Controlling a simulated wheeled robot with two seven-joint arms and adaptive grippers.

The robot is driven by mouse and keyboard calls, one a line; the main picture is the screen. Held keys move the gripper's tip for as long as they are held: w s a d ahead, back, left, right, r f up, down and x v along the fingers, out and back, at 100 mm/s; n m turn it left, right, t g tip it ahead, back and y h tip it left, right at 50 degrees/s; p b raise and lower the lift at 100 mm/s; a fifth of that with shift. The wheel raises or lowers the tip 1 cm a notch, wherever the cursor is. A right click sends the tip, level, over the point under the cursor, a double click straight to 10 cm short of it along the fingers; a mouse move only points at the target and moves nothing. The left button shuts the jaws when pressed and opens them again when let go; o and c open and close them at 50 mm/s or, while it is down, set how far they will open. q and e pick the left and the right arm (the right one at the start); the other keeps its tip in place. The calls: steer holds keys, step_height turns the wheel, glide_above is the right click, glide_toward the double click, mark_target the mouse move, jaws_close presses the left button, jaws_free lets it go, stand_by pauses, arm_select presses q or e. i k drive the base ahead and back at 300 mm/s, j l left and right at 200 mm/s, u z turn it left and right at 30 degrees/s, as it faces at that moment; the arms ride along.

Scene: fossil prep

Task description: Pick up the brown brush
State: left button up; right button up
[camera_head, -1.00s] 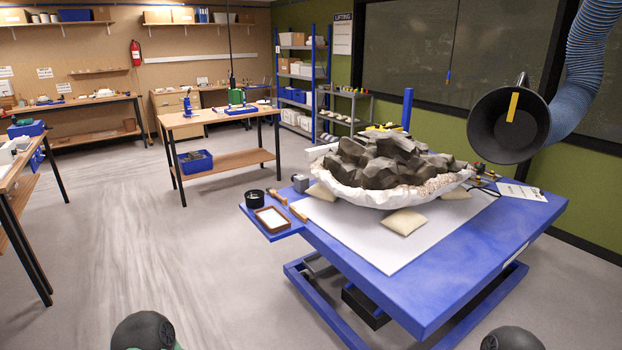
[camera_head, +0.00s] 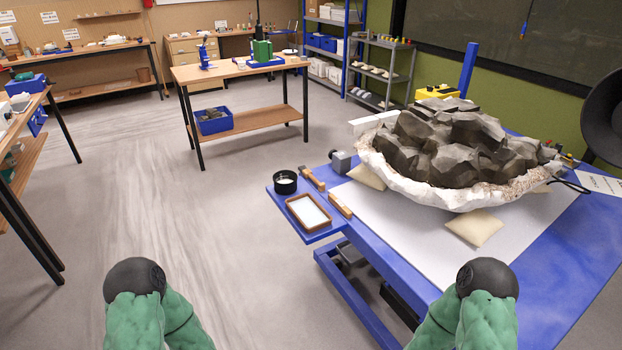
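A small brown wooden piece (camera_head: 340,205), which looks like the brown brush, lies on the table's edge beside the blue side shelf (camera_head: 287,222). A second wooden-handled tool (camera_head: 312,178) with a darker head lies just behind it. The two are small here, so I cannot be certain which is the brush. Both lie apart from my arms. My two green arms with dark rounded joints show at the bottom edge, left and right. Neither gripper's fingers are in view.
A black cup (camera_head: 285,182) and a wooden-framed tray (camera_head: 309,212) with white contents crowd the shelf. A large jacketed fossil block (camera_head: 455,150) sits on the blue lift table (camera_head: 560,275). A wooden workbench (camera_head: 240,68) stands behind. Floor to the left is clear.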

mark_target(307, 174)
steer(key=z, duration=0.3)
steer(key=i+j+z, duration=0.2)
steer(key=z, duration=0.3)
steer(key=i+j+z, duration=0.1)
steer(key=j+z, duration=0.65)
steer(key=z, duration=0.2)
steer(key=i, duration=0.05)
